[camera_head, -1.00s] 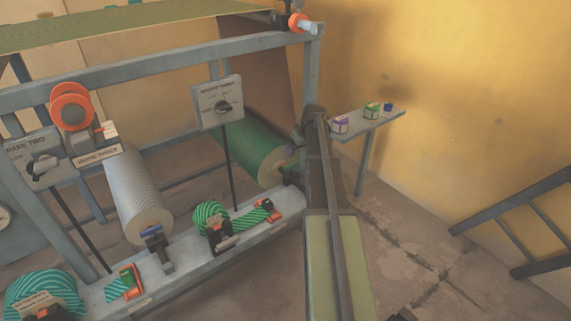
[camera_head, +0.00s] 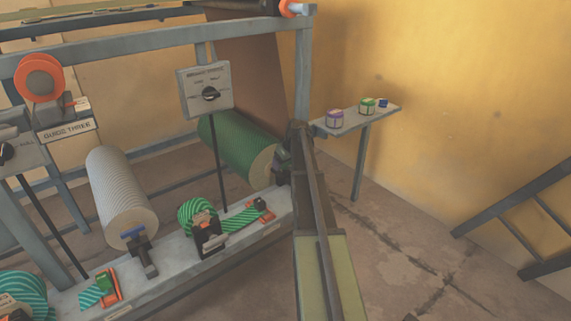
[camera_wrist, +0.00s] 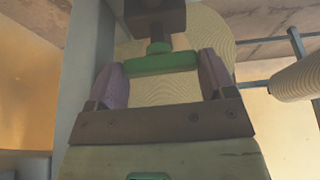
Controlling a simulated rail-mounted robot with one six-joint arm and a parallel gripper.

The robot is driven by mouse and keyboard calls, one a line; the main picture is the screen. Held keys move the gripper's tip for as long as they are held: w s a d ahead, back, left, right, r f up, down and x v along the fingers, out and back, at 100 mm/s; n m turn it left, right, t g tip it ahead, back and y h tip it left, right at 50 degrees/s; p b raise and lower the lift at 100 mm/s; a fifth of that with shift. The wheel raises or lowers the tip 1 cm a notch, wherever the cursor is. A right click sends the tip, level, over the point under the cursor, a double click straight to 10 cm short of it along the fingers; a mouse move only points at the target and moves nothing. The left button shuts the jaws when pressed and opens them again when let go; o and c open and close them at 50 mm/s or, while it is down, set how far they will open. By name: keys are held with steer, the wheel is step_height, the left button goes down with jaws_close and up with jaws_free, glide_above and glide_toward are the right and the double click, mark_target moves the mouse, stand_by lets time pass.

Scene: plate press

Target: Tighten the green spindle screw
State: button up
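The green spindle screw shows in the wrist view as a green bar-shaped handle (camera_wrist: 160,63) on a dark threaded stem under a dark block (camera_wrist: 155,18). My gripper (camera_wrist: 163,68) has its two purple fingers apart, one at each end of the green handle. Whether the fingers press on it cannot be told. Behind it is the pale ribbed end face of a roll (camera_wrist: 185,92). In the head view, my gripper (camera_head: 283,157) is at the right end of the green roll (camera_head: 236,147), beside the frame post; the screw is mostly hidden there.
A grey post (camera_wrist: 88,75) stands close left of my gripper in the wrist view.

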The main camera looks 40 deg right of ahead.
steer(key=c, duration=0.3)
